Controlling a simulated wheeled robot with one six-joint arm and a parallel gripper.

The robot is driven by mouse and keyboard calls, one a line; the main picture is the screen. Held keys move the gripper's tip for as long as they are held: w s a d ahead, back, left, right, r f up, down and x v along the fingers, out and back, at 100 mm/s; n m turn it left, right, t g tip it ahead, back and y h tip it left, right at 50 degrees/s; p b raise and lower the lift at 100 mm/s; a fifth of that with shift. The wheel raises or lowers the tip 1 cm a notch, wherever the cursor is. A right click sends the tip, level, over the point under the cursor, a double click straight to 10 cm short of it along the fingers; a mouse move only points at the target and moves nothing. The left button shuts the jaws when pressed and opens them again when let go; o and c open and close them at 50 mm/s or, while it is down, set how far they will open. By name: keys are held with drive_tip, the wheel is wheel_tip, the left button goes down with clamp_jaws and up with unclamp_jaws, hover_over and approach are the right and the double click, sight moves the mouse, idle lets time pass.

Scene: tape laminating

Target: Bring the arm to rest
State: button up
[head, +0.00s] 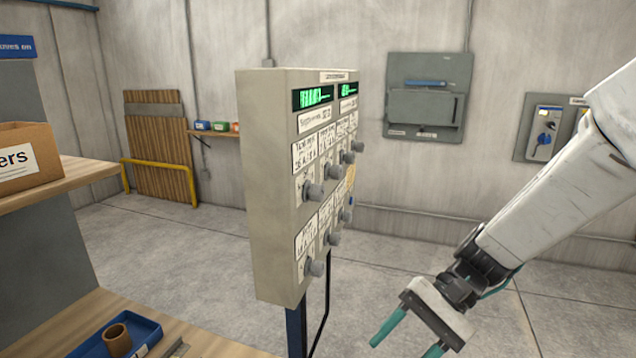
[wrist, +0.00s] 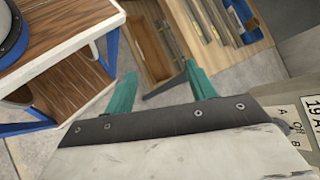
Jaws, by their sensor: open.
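My gripper (head: 408,342) hangs at the end of my white arm at the lower right in the head view. Its green fingers are spread apart with nothing between them. In the wrist view my gripper (wrist: 160,92) points at a gap of grey floor and wooden furniture, and it is empty there too. It is to the right of the control panel (head: 272,190) and apart from it in the head view. The lower tips of the fingers run near the bottom edge of the head view.
The panel has knobs and green displays on a dark post. A wooden bench with a blue tray (head: 143,335) and brown cup (head: 117,338) stands at lower left. A box (head: 28,160) sits on a shelf. In the wrist view, a wood-topped table (wrist: 70,35) is at left. Open floor lies behind.

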drive_tip(key=s+d+r+n+t+h, duration=0.4)
drive_tip(key=s+d+r+t+h, duration=0.2)
drive_tip(key=s+d+r+h, duration=0.3)
drive_tip(key=s+d+r, duration=0.1)
drive_tip(key=s+d, duration=0.1)
drive_tip(key=d, duration=0.2)
drive_tip(key=shift+s+d+r+n+h, duration=0.2)
drive_tip(key=shift+d+n+h, duration=0.1)
drive_tip(key=shift+d, duration=0.1)
